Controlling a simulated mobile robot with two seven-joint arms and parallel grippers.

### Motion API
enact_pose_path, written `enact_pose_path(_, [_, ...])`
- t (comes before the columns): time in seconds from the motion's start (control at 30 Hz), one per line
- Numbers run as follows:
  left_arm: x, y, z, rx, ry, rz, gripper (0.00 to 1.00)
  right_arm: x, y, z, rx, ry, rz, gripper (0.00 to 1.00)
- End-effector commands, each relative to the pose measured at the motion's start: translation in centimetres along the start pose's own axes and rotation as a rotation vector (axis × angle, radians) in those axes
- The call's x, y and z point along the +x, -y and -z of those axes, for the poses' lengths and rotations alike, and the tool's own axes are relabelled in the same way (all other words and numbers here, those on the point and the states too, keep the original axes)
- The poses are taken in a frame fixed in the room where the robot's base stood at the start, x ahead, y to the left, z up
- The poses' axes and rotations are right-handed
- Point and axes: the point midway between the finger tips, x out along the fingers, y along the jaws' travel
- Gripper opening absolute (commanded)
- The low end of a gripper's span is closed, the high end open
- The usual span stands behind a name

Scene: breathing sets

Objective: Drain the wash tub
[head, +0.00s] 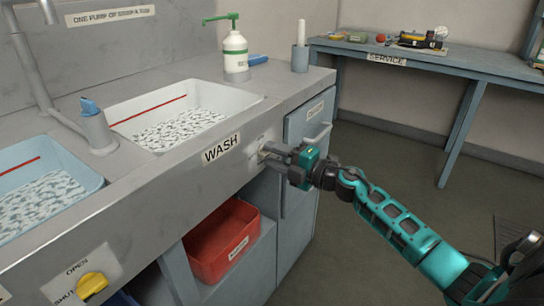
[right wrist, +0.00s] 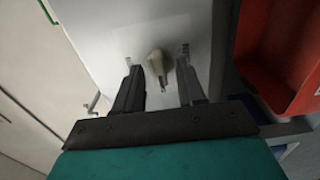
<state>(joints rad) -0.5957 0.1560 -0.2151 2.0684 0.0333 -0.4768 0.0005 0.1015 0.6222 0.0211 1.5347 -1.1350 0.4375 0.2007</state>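The white wash tub (head: 240,98) is set in the grey counter above the WASH label (head: 221,148). It holds liquid with a mottled white and dark surface below a red line. My right gripper (head: 274,152) is at the counter's front panel, just right of that label. In the right wrist view its two fingers (right wrist: 157,88) are apart, one on each side of a pale valve knob (right wrist: 157,64), with gaps to it. The gripper mostly hides the knob and its markings in the head view. My left gripper is not in view.
A blue tub (head: 92,180) stands left, with a yellow knob (head: 90,286) marked OPEN and SHUT below. A red bin (head: 215,250) sits under the counter. A cabinet handle (head: 318,134) is close to my right gripper. Floor at right is clear.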

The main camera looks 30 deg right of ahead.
Motion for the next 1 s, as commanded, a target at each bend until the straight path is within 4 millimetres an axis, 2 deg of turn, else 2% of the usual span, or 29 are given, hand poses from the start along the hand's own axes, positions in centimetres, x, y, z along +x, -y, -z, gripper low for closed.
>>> enact_pose_path(0.13, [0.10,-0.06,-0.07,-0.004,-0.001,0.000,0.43,0.90,-0.03,0.03,0.000,0.000,-0.001,0.39])
enact_pose_path(0.47, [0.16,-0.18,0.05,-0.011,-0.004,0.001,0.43,1.06,-0.01,0.05,0.000,-0.001,0.000,0.38])
enact_pose_path(0.87, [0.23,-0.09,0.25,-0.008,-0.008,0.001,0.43,1.04,-0.02,0.06,0.000,-0.001,0.000,0.00])
enact_pose_path(1.0, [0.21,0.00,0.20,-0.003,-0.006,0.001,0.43,1.03,-0.02,0.06,0.000,-0.001,0.000,0.00])
